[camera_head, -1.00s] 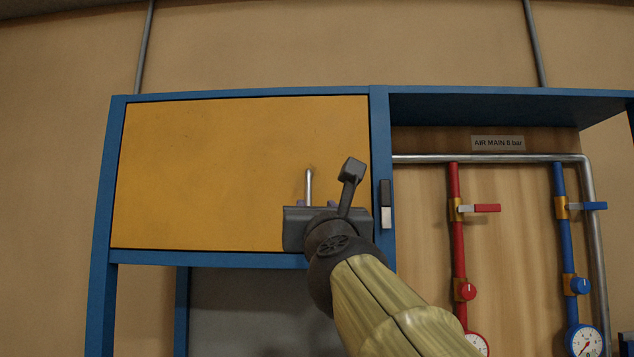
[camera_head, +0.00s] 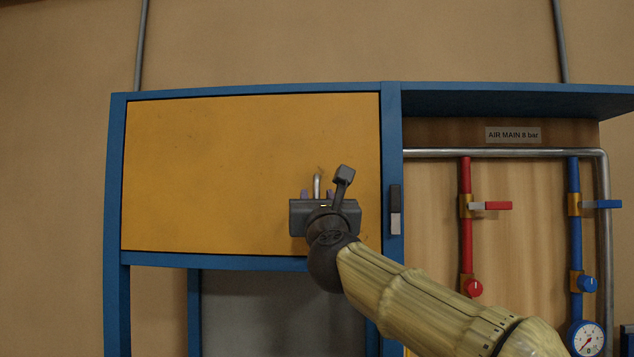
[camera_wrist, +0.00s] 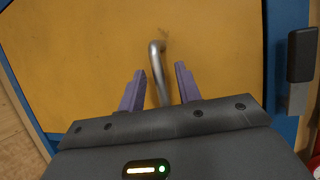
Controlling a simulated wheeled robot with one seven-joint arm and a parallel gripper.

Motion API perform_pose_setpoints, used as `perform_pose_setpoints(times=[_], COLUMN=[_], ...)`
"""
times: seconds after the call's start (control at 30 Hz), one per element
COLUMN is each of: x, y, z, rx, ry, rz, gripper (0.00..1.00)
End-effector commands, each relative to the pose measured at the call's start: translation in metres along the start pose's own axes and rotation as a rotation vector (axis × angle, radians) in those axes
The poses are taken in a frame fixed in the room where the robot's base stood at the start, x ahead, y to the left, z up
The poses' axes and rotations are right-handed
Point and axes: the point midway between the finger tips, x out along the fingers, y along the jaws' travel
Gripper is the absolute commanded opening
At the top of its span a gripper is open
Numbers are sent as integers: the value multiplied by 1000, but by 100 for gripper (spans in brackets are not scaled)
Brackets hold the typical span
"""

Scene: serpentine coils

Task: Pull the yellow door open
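The yellow door (camera_head: 230,170) sits shut in its blue frame in the head view and fills most of the wrist view (camera_wrist: 90,50). A silver bar handle (camera_wrist: 157,70) stands on the door. In the head view only its upper part (camera_head: 317,182) shows above my gripper's body. My gripper (camera_wrist: 158,83) is open in front of the door, one purple finger on each side of the handle, with gaps visible between fingers and bar. In the head view the fingertips (camera_head: 317,194) show just above the dark gripper body, and the handle's lower part is hidden.
A dark and light latch-like block (camera_head: 395,210) is on the blue post right of the door. Farther right are a red pipe (camera_head: 466,235) and a blue pipe (camera_head: 574,240) with valve levers and a gauge (camera_head: 586,338). Below the cabinet is a grey panel (camera_head: 265,310).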

Motion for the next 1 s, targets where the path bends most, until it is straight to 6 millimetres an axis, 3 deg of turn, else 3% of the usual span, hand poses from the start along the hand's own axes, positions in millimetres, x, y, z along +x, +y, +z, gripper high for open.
perform_pose_setpoints(times=[0.2,0.5,0.7,1.0], x=[17,18,18,17], y=[0,0,0,0], z=[1,-1,-1,-1], rx=[2,-1,0,-2], ry=[1,1,1,1], rz=[0,0,0,-4], gripper=[34,34,0,0])
